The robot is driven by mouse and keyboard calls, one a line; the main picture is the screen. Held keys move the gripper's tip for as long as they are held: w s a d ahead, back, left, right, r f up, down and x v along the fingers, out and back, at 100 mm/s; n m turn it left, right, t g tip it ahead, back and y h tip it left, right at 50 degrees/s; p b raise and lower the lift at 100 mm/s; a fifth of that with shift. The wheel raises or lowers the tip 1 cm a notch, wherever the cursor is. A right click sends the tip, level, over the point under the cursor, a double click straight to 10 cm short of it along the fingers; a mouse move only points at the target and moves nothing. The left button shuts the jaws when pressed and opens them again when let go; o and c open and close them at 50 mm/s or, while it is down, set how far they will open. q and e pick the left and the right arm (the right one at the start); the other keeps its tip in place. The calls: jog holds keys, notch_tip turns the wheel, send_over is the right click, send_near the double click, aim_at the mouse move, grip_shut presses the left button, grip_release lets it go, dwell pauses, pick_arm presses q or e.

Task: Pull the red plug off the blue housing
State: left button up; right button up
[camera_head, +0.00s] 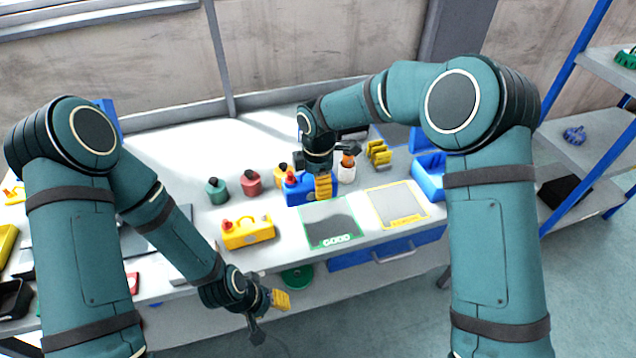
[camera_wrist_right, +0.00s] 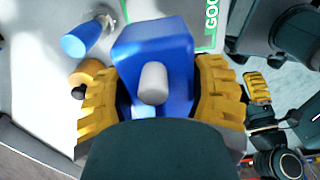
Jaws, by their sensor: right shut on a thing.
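The blue housing (camera_head: 300,196) stands on the bench behind the green-edged mat. A small red part, apparently the red plug (camera_head: 290,180), shows at its left end in the head view. My right gripper (camera_head: 323,186) reaches down over the housing from above. In the right wrist view its yellow fingers lie on both sides of the blue housing (camera_wrist_right: 150,45), closed against it. A grey peg (camera_wrist_right: 153,83) stands up between them. The red plug does not show in that view. My left gripper (camera_head: 278,299) hangs in front of the bench edge, away from the housing; its finger gap is unclear.
A yellow housing (camera_head: 250,234) with a red part stands front left of the blue one. Green (camera_head: 217,192) and red (camera_head: 251,183) containers stand behind it. The GOOD mat (camera_head: 331,223) and yellow-edged mat (camera_head: 400,205) are empty. A blue bin (camera_head: 430,180) is right.

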pick_arm(q)
jog(key=shift+f, duration=0.1)
pick_arm(e)
jog(key=shift+f+b, duration=2.75)
jog(key=shift+f, duration=2.15)
pick_arm(q)
notch_tip(320, 180, down, 5)
jog(key=shift+f, duration=0.2)
jog(key=shift+o, duration=0.2)
